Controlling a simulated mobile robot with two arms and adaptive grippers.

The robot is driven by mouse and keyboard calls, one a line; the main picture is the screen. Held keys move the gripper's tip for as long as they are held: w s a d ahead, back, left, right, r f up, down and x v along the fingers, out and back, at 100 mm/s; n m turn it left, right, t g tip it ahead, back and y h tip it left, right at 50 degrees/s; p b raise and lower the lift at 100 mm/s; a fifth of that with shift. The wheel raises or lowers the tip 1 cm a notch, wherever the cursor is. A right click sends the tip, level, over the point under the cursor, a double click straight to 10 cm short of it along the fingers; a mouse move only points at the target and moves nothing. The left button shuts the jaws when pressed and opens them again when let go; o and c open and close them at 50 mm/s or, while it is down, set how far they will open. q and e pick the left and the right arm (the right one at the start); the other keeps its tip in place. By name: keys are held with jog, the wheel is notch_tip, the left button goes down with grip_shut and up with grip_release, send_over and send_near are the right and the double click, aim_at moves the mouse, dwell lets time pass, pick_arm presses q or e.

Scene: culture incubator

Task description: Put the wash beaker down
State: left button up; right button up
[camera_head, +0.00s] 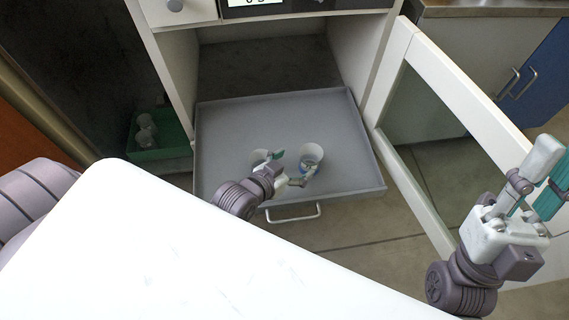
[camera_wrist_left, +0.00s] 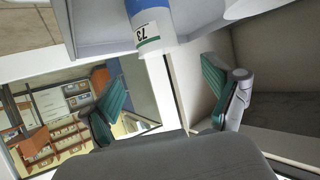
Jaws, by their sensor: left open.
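A beaker with a blue band (camera_head: 311,155) stands upright on the grey pulled-out tray (camera_head: 230,112). A second beaker (camera_head: 259,156) stands left of it, partly hidden by my left gripper. My left gripper (camera_head: 292,168) is open over the tray, beside the blue-banded beaker. In the left wrist view the blue-banded beaker (camera_wrist_left: 149,24) bears a label reading 73. It is beyond the open teal-padded fingers (camera_wrist_left: 165,95) and apart from them. I cannot tell which beaker is the wash beaker. My right gripper (camera_head: 543,178) is at the right edge; its opening is unclear.
The incubator's glass door (camera_head: 425,118) stands open on the right of the tray. A green crate (camera_head: 160,153) with beakers sits at left. A metal handle (camera_head: 293,213) is on the tray's front. The tray's right and back parts are bare.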

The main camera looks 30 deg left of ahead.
pick_arm(q)
jog(key=s+d+r+t+h, duration=0.1)
jog(key=r+t, duration=0.3)
jog(key=r, duration=0.8)
jog(key=s+d+r+t+h+p, duration=0.1)
jog(key=s+r+t, duration=0.2)
jog(key=r, duration=1)
jog(key=s+d+r+t+h, duration=0.1)
jog(key=r+t, duration=0.5)
jog(key=r, duration=0.6)
jog(key=shift+s+r, duration=0.35)
jog(key=shift+s, duration=0.15)
pick_arm(e)
jog(key=w+a+f+g+h, duration=0.1)
jog(key=w+f+g, duration=0.2)
jog(key=w, duration=0.3)
jog(key=shift+f+g+h, duration=0.35)
jog(key=shift+g+h, duration=0.05)
jog(key=shift+g, duration=0.4)
pick_arm(q)
jog(key=shift+w+f+h, duration=0.1)
jog(key=shift+h, duration=0.4)
pick_arm(e)
jog(key=shift+w+y, duration=0.1)
jog(key=shift+y, duration=0.2)
